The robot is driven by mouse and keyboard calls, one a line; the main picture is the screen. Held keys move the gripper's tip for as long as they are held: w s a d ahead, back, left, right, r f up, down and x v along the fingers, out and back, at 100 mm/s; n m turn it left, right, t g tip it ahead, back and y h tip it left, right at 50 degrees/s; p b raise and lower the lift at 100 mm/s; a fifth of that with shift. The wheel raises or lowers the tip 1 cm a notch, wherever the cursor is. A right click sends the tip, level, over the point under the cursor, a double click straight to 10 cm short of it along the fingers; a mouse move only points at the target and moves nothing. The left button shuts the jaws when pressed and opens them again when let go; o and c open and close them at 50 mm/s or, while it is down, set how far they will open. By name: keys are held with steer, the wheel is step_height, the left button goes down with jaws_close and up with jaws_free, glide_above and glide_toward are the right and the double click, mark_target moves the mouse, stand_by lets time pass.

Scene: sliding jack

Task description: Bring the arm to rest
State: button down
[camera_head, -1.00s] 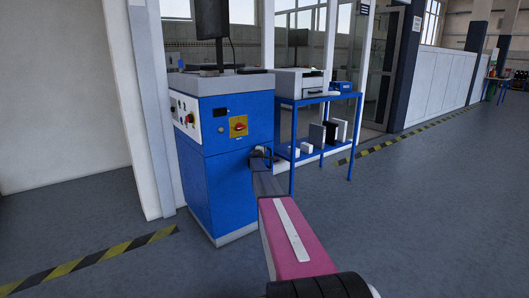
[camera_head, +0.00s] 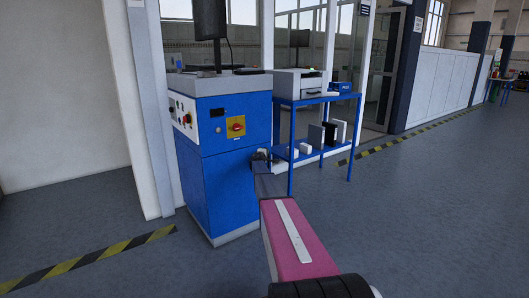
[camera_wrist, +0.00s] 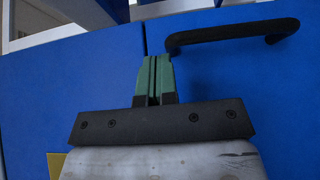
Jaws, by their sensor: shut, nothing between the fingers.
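My arm reaches forward from the bottom of the head view, with a pink link and a dark end at the right side of the blue machine cabinet (camera_head: 228,190). My gripper (camera_wrist: 155,60) shows clearly in the wrist view, its two green fingers shut together with nothing between them. A black bar handle (camera_wrist: 235,33) on a blue panel (camera_wrist: 240,80) lies just right of the fingertips. Whether the fingers touch the panel or handle cannot be told. In the head view the gripper is small and its fingers are not clear.
A blue shelf frame (camera_head: 292,150) carrying boxes stands just right of the cabinet. A red and yellow switch (camera_head: 236,126) is on the cabinet front. A white wall (camera_head: 65,90) stands to the left. Open grey floor (camera_head: 430,210) lies to the right, with striped floor tape (camera_head: 405,141).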

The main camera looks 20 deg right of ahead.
steer(key=s+d, duration=0.2)
steer(key=s, duration=0.7)
steer(key=s+a+f+m+g, duration=0.2)
steer(key=s+a+m, duration=0.15)
steer(key=s, duration=0.45)
steer(key=s+a+f+m+g, duration=0.25)
steer(key=s+a, duration=0.25)
steer(key=s, duration=0.3)
steer(key=s+a+f+m+g+y, duration=0.1)
steer(key=s+a+f+g+y, duration=0.1)
steer(key=s+a, duration=0.8)
steer(key=s+a+f+m+g+y, duration=0.1)
steer(key=s+a+f+g+y, duration=0.2)
steer(key=s+a, duration=0.6)
steer(key=s+a+f+m+g+y, duration=0.2)
steer(key=s+a, duration=0.8)
steer(key=s, duration=1.1)
steer(key=g+y, duration=0.2)
steer(key=y, duration=0.2)
steer(key=shift+a+f+y, duration=0.15)
steer(key=shift+a+y, duration=0.15)
steer(key=shift+a, duration=0.05)
